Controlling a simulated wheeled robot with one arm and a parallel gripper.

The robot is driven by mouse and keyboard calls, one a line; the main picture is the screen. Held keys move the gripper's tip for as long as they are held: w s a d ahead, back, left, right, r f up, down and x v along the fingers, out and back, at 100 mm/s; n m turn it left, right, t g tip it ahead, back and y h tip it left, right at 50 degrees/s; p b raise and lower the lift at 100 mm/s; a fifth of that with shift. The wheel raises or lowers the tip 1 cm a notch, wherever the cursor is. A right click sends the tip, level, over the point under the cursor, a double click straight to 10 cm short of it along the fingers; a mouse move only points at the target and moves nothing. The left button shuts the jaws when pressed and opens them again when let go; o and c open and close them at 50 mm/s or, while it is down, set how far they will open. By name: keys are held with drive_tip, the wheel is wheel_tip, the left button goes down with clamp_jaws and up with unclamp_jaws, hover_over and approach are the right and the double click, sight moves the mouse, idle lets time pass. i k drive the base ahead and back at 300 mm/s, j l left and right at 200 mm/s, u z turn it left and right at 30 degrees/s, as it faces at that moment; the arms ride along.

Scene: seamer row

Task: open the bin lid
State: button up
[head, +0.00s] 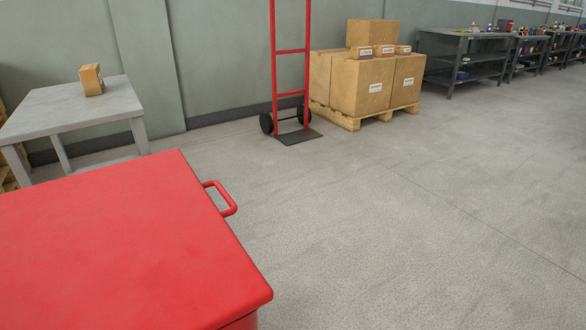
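The red bin lid (120,245) fills the lower left of the head view. It lies flat and looks shut on the red bin (243,322), of which only a small part shows below the lid's front corner. A red loop handle (228,203) sticks out from the lid's right edge. The left and near parts of the lid are cut off by the picture's edge. My gripper is not in the head view.
A grey table (60,108) with a small cardboard box (91,80) stands behind the bin. A red hand truck (290,95) and a pallet (352,122) of boxes stand by the wall. Dark workbenches (465,58) line the back right. The floor (400,230) right of the bin is clear.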

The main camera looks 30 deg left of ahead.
sight(141, 243)
drive_tip(key=i+u, duration=0.15)
drive_tip(key=u, duration=0.3)
drive_tip(key=i+u, duration=0.15)
drive_tip(key=u, duration=0.25)
drive_tip(key=i+u, duration=0.2)
drive_tip(key=u, duration=0.25)
drive_tip(key=i+l+u, duration=0.1)
drive_tip(key=u, duration=0.35)
drive_tip(key=i+l+u, duration=0.15)
drive_tip(key=u, duration=0.25)
